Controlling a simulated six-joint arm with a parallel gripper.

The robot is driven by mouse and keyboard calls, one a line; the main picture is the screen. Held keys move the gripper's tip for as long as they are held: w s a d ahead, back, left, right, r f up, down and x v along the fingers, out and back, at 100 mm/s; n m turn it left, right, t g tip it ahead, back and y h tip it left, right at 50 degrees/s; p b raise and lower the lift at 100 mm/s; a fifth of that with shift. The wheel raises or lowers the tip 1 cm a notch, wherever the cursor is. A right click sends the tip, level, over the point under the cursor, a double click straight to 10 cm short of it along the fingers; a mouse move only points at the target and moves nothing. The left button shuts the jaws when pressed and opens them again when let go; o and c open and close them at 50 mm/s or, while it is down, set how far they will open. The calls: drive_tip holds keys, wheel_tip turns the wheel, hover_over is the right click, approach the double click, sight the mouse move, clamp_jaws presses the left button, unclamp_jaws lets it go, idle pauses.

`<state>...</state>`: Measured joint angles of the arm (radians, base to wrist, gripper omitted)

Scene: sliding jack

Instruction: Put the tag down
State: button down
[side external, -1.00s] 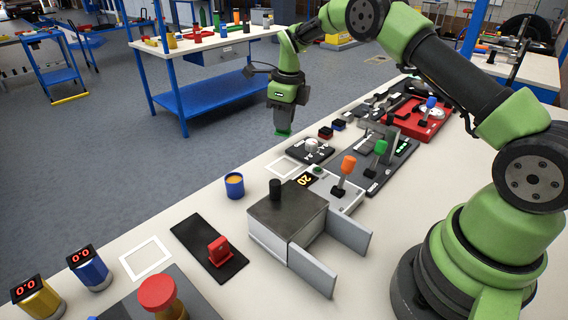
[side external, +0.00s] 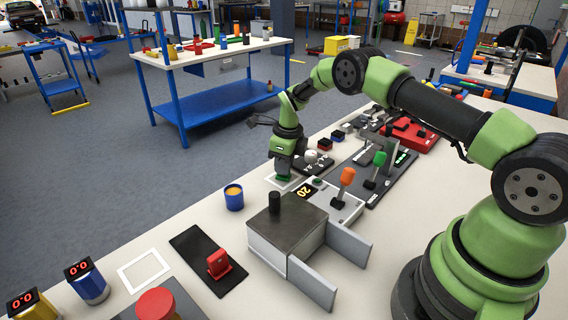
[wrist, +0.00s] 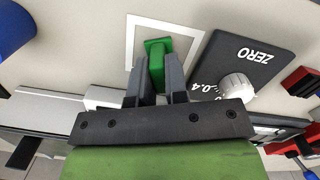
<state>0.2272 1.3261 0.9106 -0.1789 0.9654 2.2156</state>
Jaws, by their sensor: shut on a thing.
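My gripper (side external: 284,168) is low at the far side of the bench and shut on the green tag (side external: 281,178). In the wrist view the tag (wrist: 154,46) stands out between the two grey fingertips (wrist: 157,68). A white square outline (wrist: 131,45) on the bench surrounds the tag in that view. In the side view the outline (side external: 268,180) is partly hidden by the gripper and tag. I cannot tell whether the tag touches the bench.
A black ZERO panel with a white knob (wrist: 236,86) lies close to the right of the outline in the wrist view. A blue cup (side external: 234,199) stands nearby, left in the side view. A grey box (side external: 287,225) and an orange-handled lever (side external: 347,176) are nearer my base.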

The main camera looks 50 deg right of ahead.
drive_tip(key=c, duration=1.1)
unclamp_jaws()
drive_tip(key=s+a+r+n+t, duration=0.1)
drive_tip(key=s+a+r+n, duration=0.15)
drive_tip(key=r, duration=0.85)
drive_tip(key=s+a+r+n, duration=0.15)
drive_tip(key=r+n, duration=0.25)
drive_tip(key=r, duration=0.7)
drive_tip(key=s+a+r+n+t, duration=0.2)
drive_tip(key=s+a+r+n, duration=0.2)
drive_tip(key=s+r+n, duration=0.45)
drive_tip(key=shift+s+a+f+n+t+y, duration=0.25)
drive_tip(key=shift+s+a+n+t, duration=0.35)
drive_tip(key=shift+s+n, duration=1.8)
drive_tip(key=shift+s+a+f+n+t+y, duration=0.15)
drive_tip(key=shift+s+a+n+t+y, duration=0.35)
drive_tip(key=shift+s+n, duration=1.95)
drive_tip(key=shift+s+a+f+n+t+y, duration=0.3)
drive_tip(key=shift+s+a+n, duration=0.8)
drive_tip(key=shift+s, duration=2.35)
